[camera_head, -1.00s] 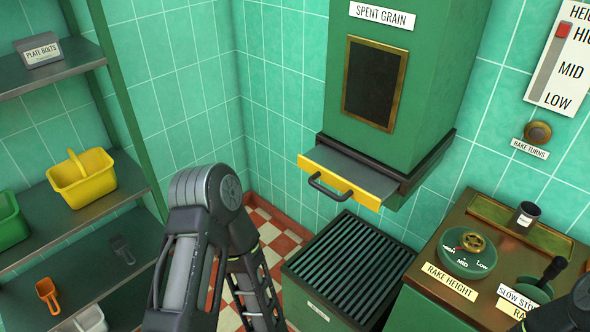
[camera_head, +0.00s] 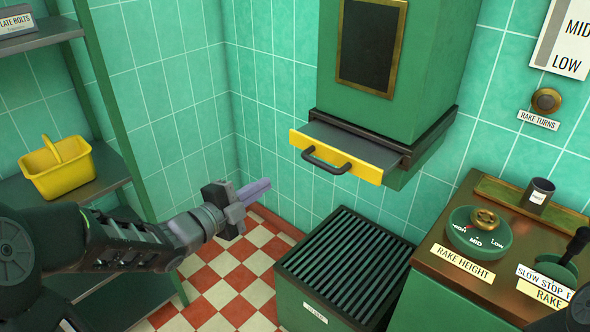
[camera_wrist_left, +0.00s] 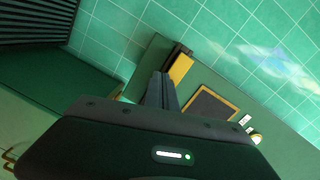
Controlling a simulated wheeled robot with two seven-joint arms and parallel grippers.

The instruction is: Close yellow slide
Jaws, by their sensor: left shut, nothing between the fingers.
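The yellow slide (camera_head: 364,165) is a flat drawer with a yellow front, a grey top and a dark bar handle. It sticks out to the left from the base of the green spent grain hopper (camera_head: 437,70). In the left wrist view the slide's yellow front (camera_wrist_left: 181,67) shows just beyond my fingers. My left gripper (camera_head: 262,187) is shut and empty, left of the slide and a little lower, apart from it in the head view. It also shows in the left wrist view (camera_wrist_left: 160,78). My right gripper is not in view.
A black-slatted green box (camera_head: 345,265) stands below the slide. The rake control panel (camera_head: 460,290) is at the right. A shelf (camera_head: 110,170) with a yellow basket (camera_head: 57,168) stands at the left. Free room lies between the shelf and hopper.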

